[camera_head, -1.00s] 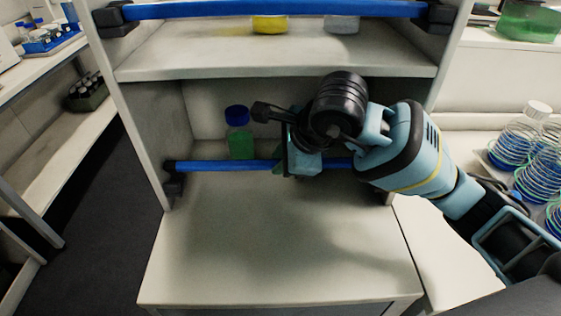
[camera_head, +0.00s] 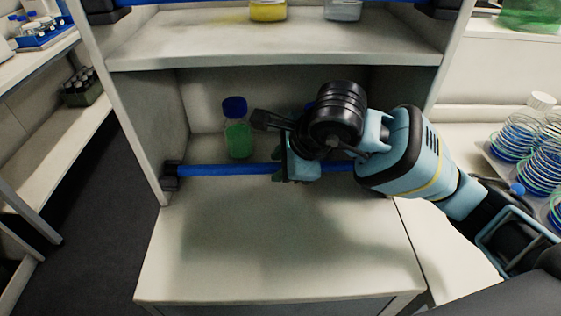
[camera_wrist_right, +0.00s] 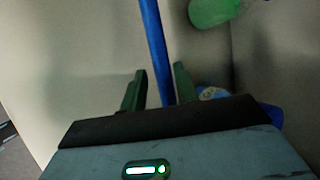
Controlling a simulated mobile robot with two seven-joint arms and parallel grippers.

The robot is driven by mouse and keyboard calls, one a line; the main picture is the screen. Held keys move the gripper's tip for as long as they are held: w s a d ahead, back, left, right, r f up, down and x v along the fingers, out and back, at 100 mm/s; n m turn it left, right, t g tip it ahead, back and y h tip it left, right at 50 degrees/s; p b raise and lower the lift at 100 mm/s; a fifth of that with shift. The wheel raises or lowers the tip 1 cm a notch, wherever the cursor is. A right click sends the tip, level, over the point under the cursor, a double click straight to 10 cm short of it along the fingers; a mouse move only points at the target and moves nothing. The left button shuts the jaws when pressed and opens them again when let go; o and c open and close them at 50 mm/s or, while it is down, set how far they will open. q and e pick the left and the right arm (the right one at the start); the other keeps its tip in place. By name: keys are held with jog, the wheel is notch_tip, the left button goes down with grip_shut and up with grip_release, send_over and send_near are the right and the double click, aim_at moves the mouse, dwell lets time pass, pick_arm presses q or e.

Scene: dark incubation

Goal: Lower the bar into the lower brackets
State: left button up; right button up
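The blue bar (camera_head: 225,170) lies level across the lower opening of the rack. Its left end sits at the black left lower bracket (camera_head: 171,177), apparently in it. Its right end and the right lower bracket are hidden behind my right arm. My right gripper (camera_head: 297,172) is at the bar, right of its middle. In the right wrist view the blue bar (camera_wrist_right: 153,40) runs between the two dark fingers (camera_wrist_right: 160,88). They stand apart with a gap showing beside the bar, so the gripper looks open around it. My left gripper is out of view.
A blue-capped bottle of green liquid (camera_head: 237,135) stands behind the bar, left of my gripper. A shelf (camera_head: 200,50) with a yellow bottle (camera_head: 268,10) is above. The surface in front (camera_head: 270,250) is clear.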

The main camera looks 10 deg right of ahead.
jog(key=shift+o, duration=1.1)
jog(key=v, duration=0.8)
jog(key=shift+f, duration=0.15)
